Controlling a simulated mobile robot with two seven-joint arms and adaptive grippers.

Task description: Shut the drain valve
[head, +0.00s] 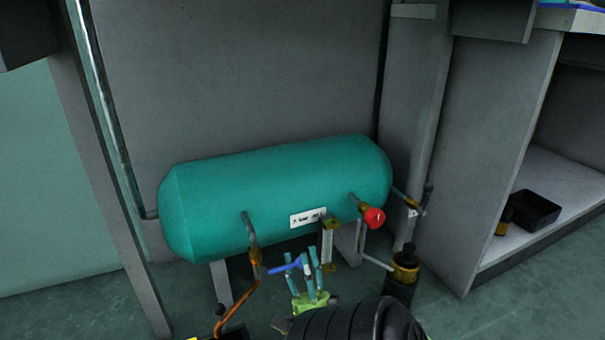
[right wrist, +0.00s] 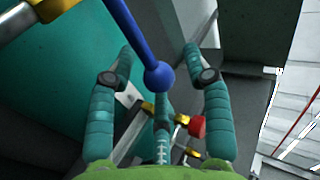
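A valve with a blue lever (head: 286,267) and a brass body (head: 257,265) hangs on a short pipe below the left part of the teal tank (head: 285,185). No readable label names it as the drain valve. The lever points right, towards my right gripper (head: 308,262). In the right wrist view the lever's ball end (right wrist: 159,76) lies between the spread fingers of my right gripper (right wrist: 158,58), above the middle finger. The fingers are open and not closed on it; whether any touches it I cannot tell. My left gripper is not in view.
A red knob (head: 373,216) sticks out at the tank's right, and also shows in the right wrist view (right wrist: 196,127). A black-and-brass fitting (head: 405,262) stands at the lower right. A copper-coloured pipe (head: 237,303) runs below the valve. A black bin (head: 535,208) sits on a shelf.

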